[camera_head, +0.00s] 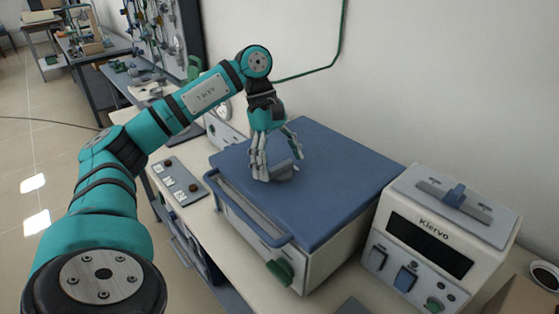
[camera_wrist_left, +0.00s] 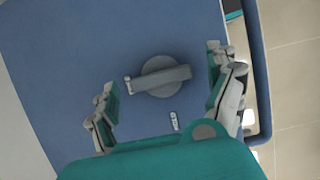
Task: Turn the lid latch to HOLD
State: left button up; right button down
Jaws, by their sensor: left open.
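The lid latch is a grey round knob with a raised bar, on the blue lid (camera_head: 335,175) of a white box furnace. In the left wrist view the latch (camera_wrist_left: 158,77) lies between the fingers, its bar running nearly crosswise from finger to finger. A small pale label (camera_wrist_left: 174,121) sits beside it on the lid; I cannot read it. My left gripper (camera_head: 280,163) is open, pointing down at the latch, with a finger on either side and gaps to the bar. In the head view the fingers partly hide the latch (camera_head: 283,172). My right gripper is not in view.
A blue handle bar (camera_head: 245,215) runs along the lid's front edge, with a green knob (camera_head: 280,271) below. A white Kiervo unit (camera_head: 435,240) stands close on the right. A grey switch panel (camera_head: 180,181) lies on the bench at left. The wall is behind.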

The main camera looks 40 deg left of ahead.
pick_arm(q)
jog(key=c, duration=1.2)
jog(key=shift+n+b, duration=0.3)
jog(key=shift+n, duration=0.1)
jog(key=n+t+b, duration=0.1)
jog(key=n, duration=0.2)
jog(key=shift+s+f+t, duration=0.1)
jog(key=shift+t, duration=0.2)
jog(key=n+t+b, duration=0.1)
jog(key=n, duration=0.1)
jog(key=n+y, duration=0.1)
jog(key=n, duration=0.2)
jog(key=shift+s+n+t+b, duration=0.1)
jog(key=shift+n+t+b, duration=0.2)
jog(key=shift+t+b, duration=0.1)
jog(key=n+t+y, duration=0.1)
jog(key=n, duration=0.2)
jog(key=shift+d, duration=0.1)
jog(key=n+y, duration=0.1)
jog(key=n, duration=0.1)
jog(key=n+y, duration=0.1)
jog(key=n, duration=0.2)
jog(key=shift+t+p, duration=0.3)
jog(key=shift+n, duration=0.4)
